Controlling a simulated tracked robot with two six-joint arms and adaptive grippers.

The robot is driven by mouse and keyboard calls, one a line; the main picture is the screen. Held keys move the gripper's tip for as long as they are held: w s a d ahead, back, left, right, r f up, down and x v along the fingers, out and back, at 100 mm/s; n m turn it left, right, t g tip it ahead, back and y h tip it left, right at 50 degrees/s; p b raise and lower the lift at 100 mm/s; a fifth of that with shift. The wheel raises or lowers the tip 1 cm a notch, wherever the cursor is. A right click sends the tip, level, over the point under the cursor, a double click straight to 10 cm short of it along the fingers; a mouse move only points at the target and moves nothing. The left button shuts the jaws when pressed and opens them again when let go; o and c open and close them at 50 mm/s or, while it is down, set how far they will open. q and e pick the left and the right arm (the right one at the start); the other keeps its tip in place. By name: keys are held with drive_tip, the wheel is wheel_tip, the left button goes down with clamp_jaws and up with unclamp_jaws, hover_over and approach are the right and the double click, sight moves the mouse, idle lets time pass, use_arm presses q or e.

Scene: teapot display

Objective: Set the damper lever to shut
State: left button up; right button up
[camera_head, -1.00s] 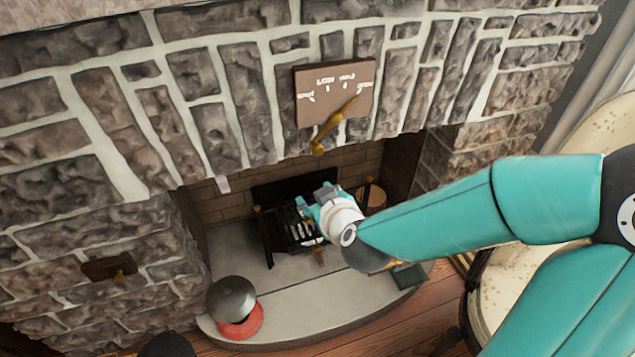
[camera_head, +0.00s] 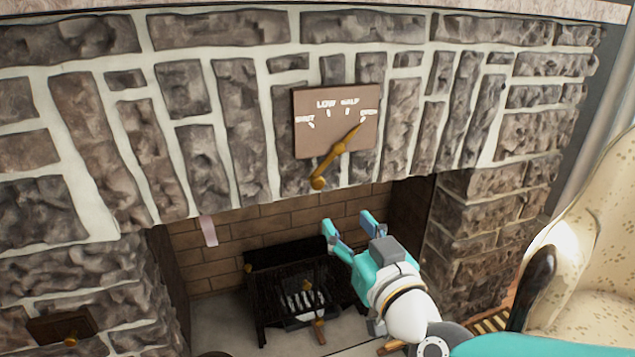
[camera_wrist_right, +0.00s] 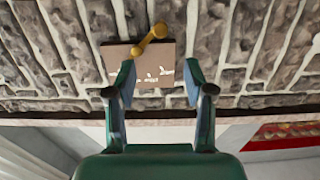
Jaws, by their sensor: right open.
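The brown damper plate (camera_head: 313,140) is on the stone chimney front, with the words SHUT, LOW, HALF and one at the right that looks like OPEN. The brass damper lever (camera_head: 340,148) slants across it, its thin tip at the right-hand word and its round knob at lower left, below the plate. My right gripper (camera_head: 349,223) is open and empty, below and a little right of the knob, apart from it, fingers pointing up. In the right wrist view the lever (camera_wrist_right: 149,40) and plate (camera_wrist_right: 118,62) show upside down beyond the open fingers (camera_wrist_right: 159,75). My left gripper is not in view.
Below the plate is the firebox with a dark grate (camera_head: 262,300). A pale strip (camera_head: 208,231) hangs at the opening's upper left. A patterned armchair (camera_head: 590,260) stands at the right. A small wooden plate with a brass knob (camera_head: 70,338) is at lower left.

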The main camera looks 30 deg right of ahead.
sight(319, 186)
drive_tip(key=p+x, duration=0.2)
drive_tip(key=x, duration=1.2)
drive_tip(key=shift+w, duration=0.4)
clamp_jaws()
